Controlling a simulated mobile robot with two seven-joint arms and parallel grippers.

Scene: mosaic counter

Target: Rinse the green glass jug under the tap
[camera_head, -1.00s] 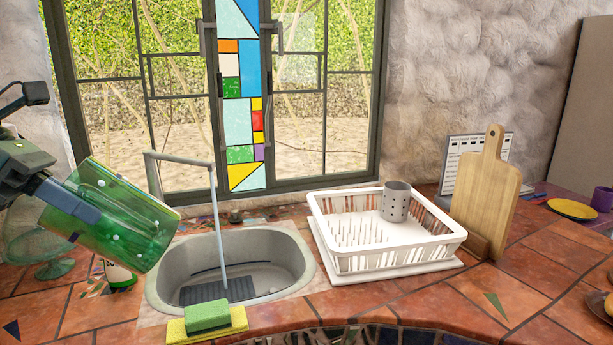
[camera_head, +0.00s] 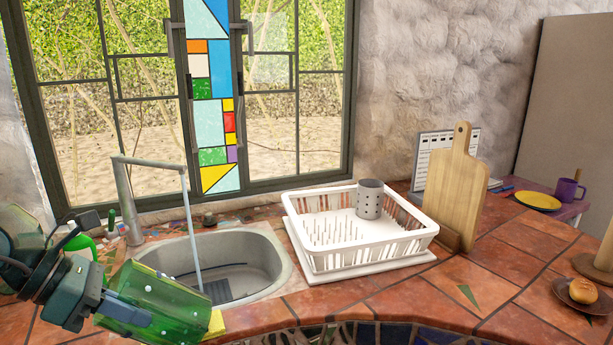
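The green glass jug (camera_head: 172,298) is see-through and tilted, lying nearly on its side at lower left in the head view. My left gripper (camera_head: 128,312) is shut on it, with its fingers at the jug's left end. The jug is in front of the near left part of the grey sink (camera_head: 276,262) and hides that corner. The tap (camera_head: 150,163) stands behind the sink, and a thin stream of water (camera_head: 193,235) falls from its spout into the basin. The jug appears to be apart from the stream. My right gripper is not in view.
A yellow sponge (camera_head: 216,322) shows partly behind the jug. A green bottle (camera_head: 80,243) stands left of the sink. A white dish rack (camera_head: 365,258) with a metal holder (camera_head: 369,199) stands to the right, beside a cutting board (camera_head: 457,190). The tiled counter (camera_head: 420,300) in front is clear.

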